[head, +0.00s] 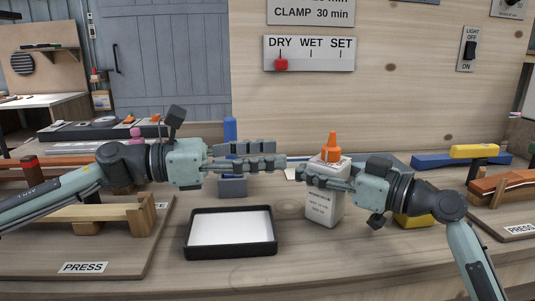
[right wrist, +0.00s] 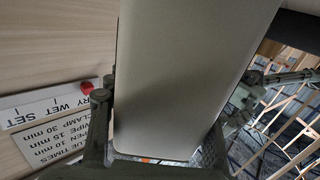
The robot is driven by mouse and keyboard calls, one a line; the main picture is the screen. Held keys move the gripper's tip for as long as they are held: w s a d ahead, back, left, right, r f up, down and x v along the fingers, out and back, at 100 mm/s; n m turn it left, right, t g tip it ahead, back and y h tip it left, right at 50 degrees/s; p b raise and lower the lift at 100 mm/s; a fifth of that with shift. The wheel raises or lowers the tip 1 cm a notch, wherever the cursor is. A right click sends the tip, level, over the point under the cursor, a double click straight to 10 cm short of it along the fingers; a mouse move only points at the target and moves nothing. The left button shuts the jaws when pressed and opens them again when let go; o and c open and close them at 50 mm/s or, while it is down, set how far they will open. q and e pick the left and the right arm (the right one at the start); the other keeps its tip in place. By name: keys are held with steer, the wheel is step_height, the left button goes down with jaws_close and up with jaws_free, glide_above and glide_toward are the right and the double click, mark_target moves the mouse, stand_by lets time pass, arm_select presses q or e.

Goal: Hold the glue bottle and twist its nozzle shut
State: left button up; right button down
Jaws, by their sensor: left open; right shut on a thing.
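The glue bottle (head: 322,210) is white and boxy with small dark print and an orange nozzle (head: 331,148) on top. It is upright over the bench; I cannot tell whether its base touches the wood. My right gripper (head: 318,176) is shut on the bottle's upper body. In the right wrist view the bottle (right wrist: 185,75) is a large pale surface between the fingers (right wrist: 158,130). My left gripper (head: 281,154) is open and empty, left of the bottle, its fingers pointing right. Its fingertips are near nozzle height and apart from the nozzle.
A black-rimmed tray (head: 232,254) with a white inside lies in front of the left gripper. A blue clamp-like piece (head: 232,187) stands behind it. Wooden press boards lie at both sides. A board reading DRY WET SET (head: 309,53) hangs on the back panel.

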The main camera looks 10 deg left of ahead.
mark_target(345, 177)
steer(key=c, duration=0.6)
jaws_free()
steer(key=shift+o, duration=0.2)
steer(key=o, duration=0.5)
steer(key=shift+o, duration=0.2)
steer(key=shift+v, duration=2.55)
steer(key=v, duration=1.2)
